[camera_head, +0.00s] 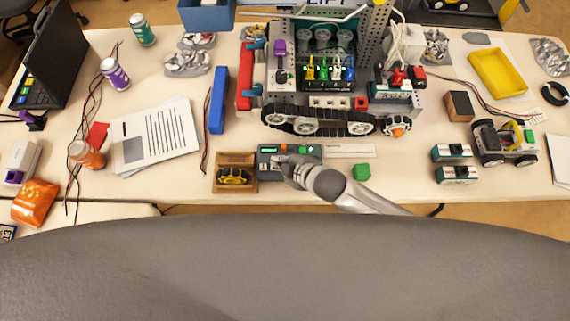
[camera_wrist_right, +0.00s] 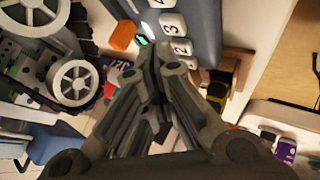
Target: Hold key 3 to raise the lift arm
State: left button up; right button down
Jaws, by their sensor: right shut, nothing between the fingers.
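The keypad box (camera_head: 268,150), grey-blue, lies at the table's front, with a small green light. In the right wrist view the keypad (camera_wrist_right: 207,20) shows a row of white number keys. Key 3 (camera_wrist_right: 172,23) is there, with key 2 (camera_wrist_right: 180,47) beside it. My right gripper (camera_head: 290,172) is shut and empty over the keypad's front. In the wrist view its fingertips (camera_wrist_right: 160,58) overlap the keypad's edge near key 2; contact with a key cannot be told. The tracked robot (camera_head: 318,105) stands behind, its upper lift structure (camera_head: 375,40) cut by the frame's top. My left gripper is out of view.
A wooden tray (camera_head: 221,160) with a yellow-and-black wheel sits left of the keypad. A blue bar (camera_head: 217,95), papers (camera_head: 155,140) and a small wheeled vehicle (camera_head: 510,140) are further out. Bare table lies between cube and teal modules.

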jog(key=shift+f, duration=0.1)
jog(key=shift+f, duration=0.35)
jog(key=shift+f+b, duration=0.35)
jog(key=shift+f, duration=0.1)
dwell(2.4)
dwell(0.7)
jog(key=shift+r+p, duration=0.9)
jog(key=shift+p, duration=0.1)
notch_tip(320, 180, up, 5)
jog(key=p, duration=0.5)
jog(key=shift+r, duration=0.1)
